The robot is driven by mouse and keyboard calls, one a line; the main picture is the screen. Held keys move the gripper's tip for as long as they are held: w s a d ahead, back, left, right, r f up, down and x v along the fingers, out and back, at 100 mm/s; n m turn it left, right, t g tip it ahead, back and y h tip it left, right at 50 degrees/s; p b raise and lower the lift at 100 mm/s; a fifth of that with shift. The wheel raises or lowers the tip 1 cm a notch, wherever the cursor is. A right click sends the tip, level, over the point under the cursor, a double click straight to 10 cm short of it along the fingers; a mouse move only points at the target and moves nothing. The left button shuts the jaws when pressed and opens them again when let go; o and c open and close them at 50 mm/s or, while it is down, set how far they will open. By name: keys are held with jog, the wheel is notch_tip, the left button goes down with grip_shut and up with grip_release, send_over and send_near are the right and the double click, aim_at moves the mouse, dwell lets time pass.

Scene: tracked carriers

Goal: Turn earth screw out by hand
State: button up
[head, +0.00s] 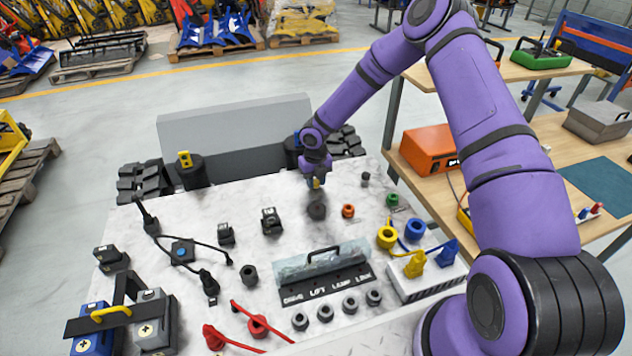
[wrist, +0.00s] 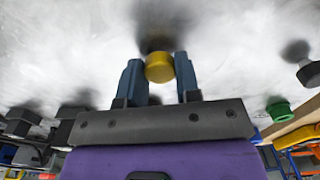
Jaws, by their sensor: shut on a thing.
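My gripper (head: 314,178) hangs over the pale marbled deck (head: 345,228), toward its back edge. In the wrist view my gripper's two blue fingers (wrist: 158,62) are closed on the sides of a round yellow knob (wrist: 159,70), which I take for the earth screw. In the head view only a small bit of the yellow screw (head: 317,184) shows between the fingertips. A dark round patch (head: 317,211) lies just below it. I cannot tell whether the screw is still seated in a socket or clear of it.
An orange ring (head: 348,211), a green ring (head: 392,200) and yellow and blue connectors (head: 387,237) stand to the right. Small black blocks (head: 271,220) stand to the left. A labelled strip with a clear cover (head: 322,262) lies nearer. A workbench (head: 540,150) stands at right.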

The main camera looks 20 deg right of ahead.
jog(key=n, duration=0.5)
jog(key=shift+f, duration=0.1)
jog(key=shift+s, duration=0.1)
jog(key=o, duration=0.8)
